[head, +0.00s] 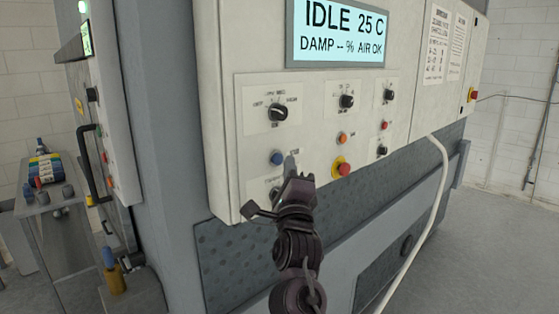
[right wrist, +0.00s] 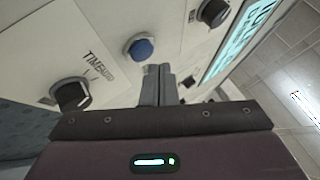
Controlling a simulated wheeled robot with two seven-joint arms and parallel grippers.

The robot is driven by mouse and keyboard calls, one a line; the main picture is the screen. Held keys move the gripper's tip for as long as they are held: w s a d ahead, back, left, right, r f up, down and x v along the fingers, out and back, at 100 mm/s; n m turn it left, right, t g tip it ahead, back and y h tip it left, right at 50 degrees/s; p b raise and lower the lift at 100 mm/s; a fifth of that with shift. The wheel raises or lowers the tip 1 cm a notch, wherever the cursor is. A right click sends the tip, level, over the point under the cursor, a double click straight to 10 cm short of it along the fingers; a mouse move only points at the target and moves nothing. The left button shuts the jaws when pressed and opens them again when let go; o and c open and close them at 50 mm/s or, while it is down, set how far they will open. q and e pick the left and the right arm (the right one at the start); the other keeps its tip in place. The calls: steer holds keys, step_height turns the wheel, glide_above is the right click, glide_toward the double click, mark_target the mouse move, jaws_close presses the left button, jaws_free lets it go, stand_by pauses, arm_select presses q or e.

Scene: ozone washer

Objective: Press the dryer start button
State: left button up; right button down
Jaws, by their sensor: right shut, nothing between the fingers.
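The dryer's control panel (head: 308,180) faces me, with a lit display (head: 338,30) reading IDLE 25 C, DAMP -- % and AIR OK. A round blue button (head: 277,158) sits at the lower left of the panel; it also shows in the right wrist view (right wrist: 138,48). I cannot read a start label by it. My right gripper (head: 290,165) is in front of the panel, its fingertips just right of and slightly below the blue button. In the right wrist view its fingers (right wrist: 158,72) are together and empty, below the button. I cannot tell whether they touch the panel. My left gripper is not in view.
A red button on a yellow base (head: 342,168) and an orange button (head: 342,138) lie to the right. Dark knobs (head: 278,113) sit above. A white hose (head: 430,215) hangs at right. A cart with bottles (head: 45,185) stands at far left.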

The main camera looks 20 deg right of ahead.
stand_by(0.4)
steer(key=shift+w+a, duration=0.2)
steer(key=shift+w, duration=0.2)
steer(key=shift+w+a, duration=0.15)
steer(key=shift+w, duration=0.3)
stand_by(0.7)
steer(key=shift+s, duration=0.15)
steer(key=shift+s+d+b, duration=0.3)
steer(key=shift+s+b, duration=0.1)
steer(key=shift+s, duration=0.3)
steer(key=s, duration=0.1)
steer(key=s+d, duration=0.1)
steer(key=s, duration=0.1)
steer(key=s+b, duration=0.1)
steer(key=shift+s+d+f, duration=0.15)
steer(key=shift+s+d, duration=0.15)
steer(key=shift+d, duration=0.05)
